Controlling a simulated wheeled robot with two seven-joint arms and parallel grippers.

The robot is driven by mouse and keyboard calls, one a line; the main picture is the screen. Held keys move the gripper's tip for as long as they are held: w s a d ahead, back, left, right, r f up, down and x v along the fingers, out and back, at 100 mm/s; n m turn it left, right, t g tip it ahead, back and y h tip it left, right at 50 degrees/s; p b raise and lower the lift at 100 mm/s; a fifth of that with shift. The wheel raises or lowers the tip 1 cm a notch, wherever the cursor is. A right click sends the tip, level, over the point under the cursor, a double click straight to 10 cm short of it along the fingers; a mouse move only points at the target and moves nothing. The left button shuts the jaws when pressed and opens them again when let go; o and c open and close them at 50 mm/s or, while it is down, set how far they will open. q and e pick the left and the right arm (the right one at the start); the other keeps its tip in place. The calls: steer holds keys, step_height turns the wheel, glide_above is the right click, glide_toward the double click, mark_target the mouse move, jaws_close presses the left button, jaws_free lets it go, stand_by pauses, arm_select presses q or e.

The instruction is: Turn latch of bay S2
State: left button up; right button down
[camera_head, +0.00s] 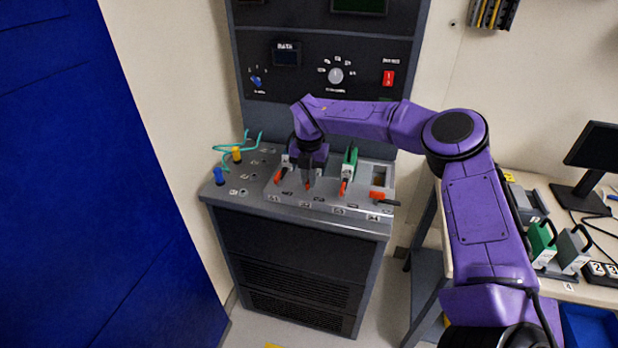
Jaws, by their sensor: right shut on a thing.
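A row of bays with orange-red latches sits on the sloped console top (262,190). My right gripper (308,184) points down at the second bay from the left, which fits S2; the small labels are hard to read. It is shut on that bay's latch (308,187), of which only a small orange tip shows between the dark fingers. The gripper hides most of this bay. The first latch (280,175) is tilted, the third latch (343,187) points toward the front below a green module (350,158), and the fourth latch (384,198) lies sideways. My left gripper is out of view.
Blue (219,176) and yellow (237,154) plugs with a green cable (226,147) stand left of the bays. A control panel (330,70) rises behind. A side table at right holds modules (541,240) and a monitor (597,150). A blue panel (100,170) fills the left.

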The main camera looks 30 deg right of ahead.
steer(key=shift+s+a+f, duration=0.1)
steer(key=shift+s+f, duration=0.05)
steer(key=shift+f, duration=0.05)
steer(key=c, duration=1.2)
jaws_free()
steer(key=shift+r, duration=0.1)
steer(key=shift+r, duration=0.3)
step_height(320, 180, up, 10)
steer(key=b, duration=0.2)
